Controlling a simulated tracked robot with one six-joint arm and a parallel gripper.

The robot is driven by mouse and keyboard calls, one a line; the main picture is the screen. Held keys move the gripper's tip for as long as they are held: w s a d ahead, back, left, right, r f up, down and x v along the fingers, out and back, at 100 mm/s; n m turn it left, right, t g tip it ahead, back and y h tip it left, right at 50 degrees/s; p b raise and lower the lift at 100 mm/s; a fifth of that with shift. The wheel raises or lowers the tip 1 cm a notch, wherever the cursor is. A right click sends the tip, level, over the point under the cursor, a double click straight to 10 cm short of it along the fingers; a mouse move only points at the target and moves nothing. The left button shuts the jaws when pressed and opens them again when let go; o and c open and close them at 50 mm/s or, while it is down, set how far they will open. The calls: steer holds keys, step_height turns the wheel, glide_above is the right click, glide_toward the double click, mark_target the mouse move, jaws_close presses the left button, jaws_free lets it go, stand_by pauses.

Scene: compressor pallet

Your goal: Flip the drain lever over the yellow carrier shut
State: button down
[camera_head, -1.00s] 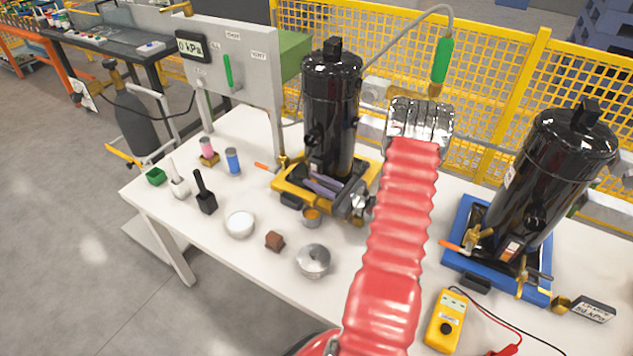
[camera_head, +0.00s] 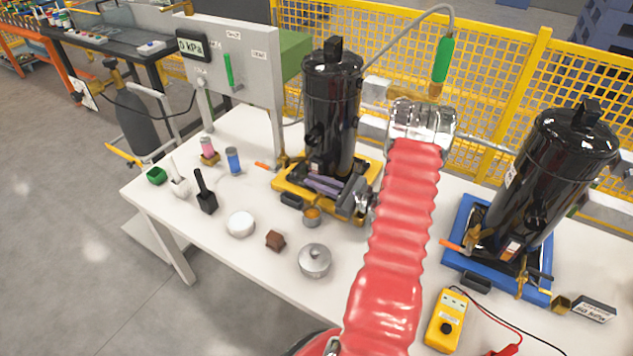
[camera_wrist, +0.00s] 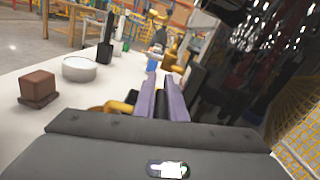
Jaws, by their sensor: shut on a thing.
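The yellow carrier (camera_head: 292,191) stands on the white bench under a tall black cylinder (camera_head: 333,105). My gripper (camera_head: 318,183) reaches in low over it from the right, at the foot of the cylinder. Its purple fingers are close together and point left; they also show in the wrist view (camera_wrist: 160,92). A dark piece lies between them; it looks like the drain lever, but the fingers hide most of it. An orange-tipped handle (camera_head: 262,166) sticks out at the carrier's left, clear of my fingertips.
A blue carrier (camera_head: 462,262) with another black cylinder stands at right, near a yellow meter (camera_head: 446,320). A white dish (camera_head: 240,224), brown block (camera_head: 275,240) and metal pot (camera_head: 314,261) lie in front. A gauge panel (camera_head: 235,75) stands behind left.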

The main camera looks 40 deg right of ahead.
steer(key=shift+d, duration=0.1)
steer(key=c, duration=2.1)
jaws_free()
steer(key=shift+s, duration=0.1)
steer(key=shift+v, duration=3.65)
